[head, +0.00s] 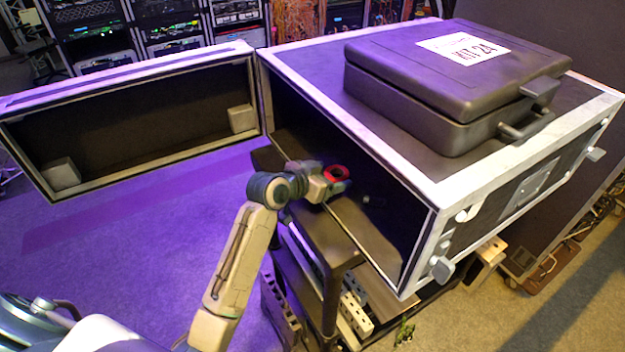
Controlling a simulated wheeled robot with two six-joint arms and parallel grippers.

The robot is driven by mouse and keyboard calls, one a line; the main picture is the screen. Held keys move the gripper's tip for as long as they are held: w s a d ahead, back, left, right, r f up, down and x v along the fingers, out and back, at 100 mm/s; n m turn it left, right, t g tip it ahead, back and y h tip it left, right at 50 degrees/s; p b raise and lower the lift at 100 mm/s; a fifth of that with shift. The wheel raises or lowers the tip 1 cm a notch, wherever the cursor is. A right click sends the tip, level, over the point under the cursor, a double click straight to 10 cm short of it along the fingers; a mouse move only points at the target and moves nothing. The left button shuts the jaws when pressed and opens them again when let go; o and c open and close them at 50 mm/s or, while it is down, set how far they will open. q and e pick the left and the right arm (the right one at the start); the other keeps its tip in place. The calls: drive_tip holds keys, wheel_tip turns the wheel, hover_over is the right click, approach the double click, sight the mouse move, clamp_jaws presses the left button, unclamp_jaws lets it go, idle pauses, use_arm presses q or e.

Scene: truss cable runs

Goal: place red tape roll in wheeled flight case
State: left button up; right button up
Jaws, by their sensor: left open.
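The wheeled flight case (405,165) is a large dark box with pale metal edges. Its left-facing side is open, with the door panel swung out to the left. The red tape roll (336,167) is a small ring with a dark centre, at the case opening near its floor. My left gripper (338,184) reaches into the opening and is open, with its fingers at the roll. The fingers partly hide the roll, and I cannot tell whether they touch it or what it rests on. My right gripper is not in view.
A closed dark hard case (420,95) with a white label lies on top of the flight case. The open door panel (130,120) stands at left. A dark stand (330,240) is below the opening, with perforated pale pieces beside it. Equipment racks line the back.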

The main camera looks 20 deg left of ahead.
use_arm(q)
drive_tip(key=b+v, duration=0.2)
drive_tip(key=v, duration=0.7)
drive_tip(key=shift+s+a, duration=0.2)
drive_tip(key=shift+a, duration=0.05)
drive_tip(key=shift+s+a+r+b, duration=0.1)
drive_tip(key=shift+s+r+b, duration=0.15)
drive_tip(key=shift+s+b, duration=0.15)
drive_tip(key=shift+f, duration=0.1)
